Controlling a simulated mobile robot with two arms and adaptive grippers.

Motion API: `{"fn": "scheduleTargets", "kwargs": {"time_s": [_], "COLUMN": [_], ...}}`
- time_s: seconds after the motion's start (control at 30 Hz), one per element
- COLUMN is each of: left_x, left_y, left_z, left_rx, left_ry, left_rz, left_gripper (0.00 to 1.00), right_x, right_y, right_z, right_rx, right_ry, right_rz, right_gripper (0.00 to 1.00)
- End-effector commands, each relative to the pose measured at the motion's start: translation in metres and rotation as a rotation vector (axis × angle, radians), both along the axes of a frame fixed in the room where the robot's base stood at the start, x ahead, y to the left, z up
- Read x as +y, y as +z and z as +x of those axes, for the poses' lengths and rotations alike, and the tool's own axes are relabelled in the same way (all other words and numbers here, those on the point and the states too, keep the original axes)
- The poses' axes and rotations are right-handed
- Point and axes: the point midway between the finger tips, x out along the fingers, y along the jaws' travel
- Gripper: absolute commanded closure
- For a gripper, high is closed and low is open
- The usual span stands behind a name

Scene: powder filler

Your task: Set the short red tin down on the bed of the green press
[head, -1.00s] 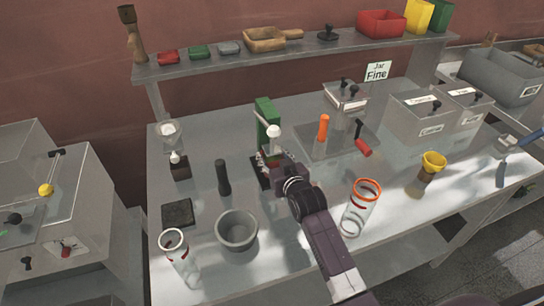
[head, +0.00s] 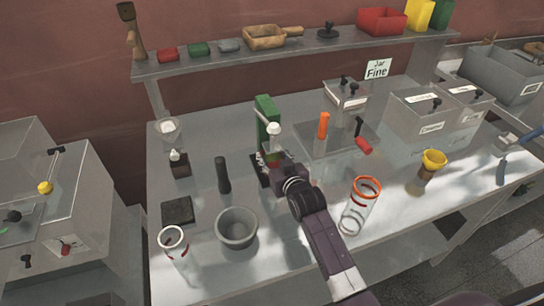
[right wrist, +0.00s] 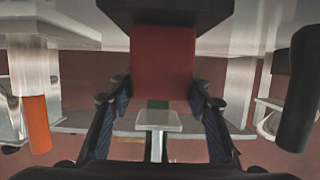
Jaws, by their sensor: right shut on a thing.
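The green press (head: 266,112) stands at the middle of the table, with a pale round head on its front and a dark base. My right gripper (head: 274,165) is at the front of the press, low over its base, and partly hides it. In the right wrist view, which is upside down, my right gripper (right wrist: 160,88) is shut on the short red tin (right wrist: 163,58). The tin's lower end meets the dark bed (right wrist: 165,12); I cannot tell whether a thin gap is left. The pale press head (right wrist: 158,121) is above the tin. My left gripper is not in view.
An orange-handled tool (head: 323,126) stands to the right of the press. A dark cylinder (head: 222,176) stands to its left. A grey bowl (head: 237,228) and a clear orange-rimmed jar (head: 360,205) are nearer the front.

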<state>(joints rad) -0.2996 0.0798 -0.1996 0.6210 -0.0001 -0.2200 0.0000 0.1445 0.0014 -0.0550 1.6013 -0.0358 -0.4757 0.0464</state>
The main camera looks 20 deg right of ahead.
Motion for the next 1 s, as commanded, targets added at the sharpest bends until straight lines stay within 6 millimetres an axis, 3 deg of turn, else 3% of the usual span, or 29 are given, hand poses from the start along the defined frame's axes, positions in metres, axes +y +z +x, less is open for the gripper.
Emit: {"fn": "scheduleTargets", "kwargs": {"time_s": [0.47, 0.5, 0.63, 1.0], "left_x": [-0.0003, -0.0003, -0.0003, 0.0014], "left_y": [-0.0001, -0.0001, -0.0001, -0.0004], "left_z": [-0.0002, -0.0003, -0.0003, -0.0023], "left_rx": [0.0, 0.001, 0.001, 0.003], "left_ry": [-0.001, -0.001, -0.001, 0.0], "left_rz": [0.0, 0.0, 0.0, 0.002], "left_gripper": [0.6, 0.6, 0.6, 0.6], "right_x": [0.0001, 0.0001, 0.0001, -0.0001], "right_y": [-0.0013, -0.0013, -0.0014, -0.0023], "right_z": [0.0003, 0.0003, 0.0003, -0.0029], "right_rx": [-0.002, -0.002, -0.002, 0.001], "right_ry": [0.0, 0.0, 0.0, 0.0], "right_rz": [0.0, 0.0, 0.0, 0.0], "right_gripper": [0.85, 0.51, 0.37, 0.35]}}
